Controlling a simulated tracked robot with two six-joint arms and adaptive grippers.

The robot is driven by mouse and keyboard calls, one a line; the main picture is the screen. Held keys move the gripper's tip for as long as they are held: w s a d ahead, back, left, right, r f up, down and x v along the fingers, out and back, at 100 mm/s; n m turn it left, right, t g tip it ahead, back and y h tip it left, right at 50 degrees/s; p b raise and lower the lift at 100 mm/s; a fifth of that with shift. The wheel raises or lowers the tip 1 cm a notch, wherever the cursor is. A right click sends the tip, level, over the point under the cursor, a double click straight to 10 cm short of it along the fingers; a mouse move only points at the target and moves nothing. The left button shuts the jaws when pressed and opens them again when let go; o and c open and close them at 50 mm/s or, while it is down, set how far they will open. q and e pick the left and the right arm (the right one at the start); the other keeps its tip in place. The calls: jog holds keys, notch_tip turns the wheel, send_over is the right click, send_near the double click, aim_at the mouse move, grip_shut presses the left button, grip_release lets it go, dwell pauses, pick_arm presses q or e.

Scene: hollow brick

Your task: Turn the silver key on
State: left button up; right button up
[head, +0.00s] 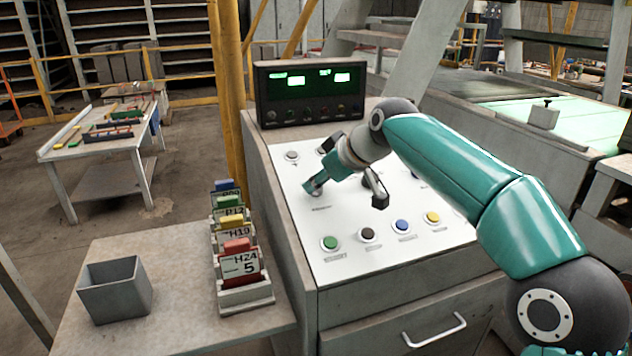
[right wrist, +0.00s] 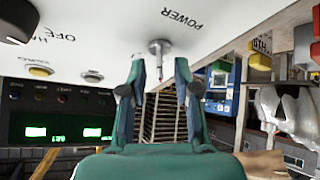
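The silver key (right wrist: 160,47) sticks out of the white control panel (right wrist: 110,20) next to the word POWER in the right wrist view. My right gripper (right wrist: 160,68) is open, with one finger on each side of the key's line. The key shows just beyond and between the fingertips, and I cannot tell whether they touch it. In the head view my right gripper (head: 315,185) is low over the left part of the panel and mostly hides the key. My left gripper is not in view.
A black selector lever (head: 377,188) stands on the panel right of my gripper. Buttons, including a green one (head: 330,243), line the front. A display box (head: 310,92) stands behind. A side table holds a grey bin (head: 115,290) and numbered card holders (head: 240,265).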

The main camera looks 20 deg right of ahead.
jog(key=shift+w+a+f, duration=0.2)
jog(key=shift+w+f, duration=0.25)
jog(key=shift+f, duration=0.05)
grip_shut()
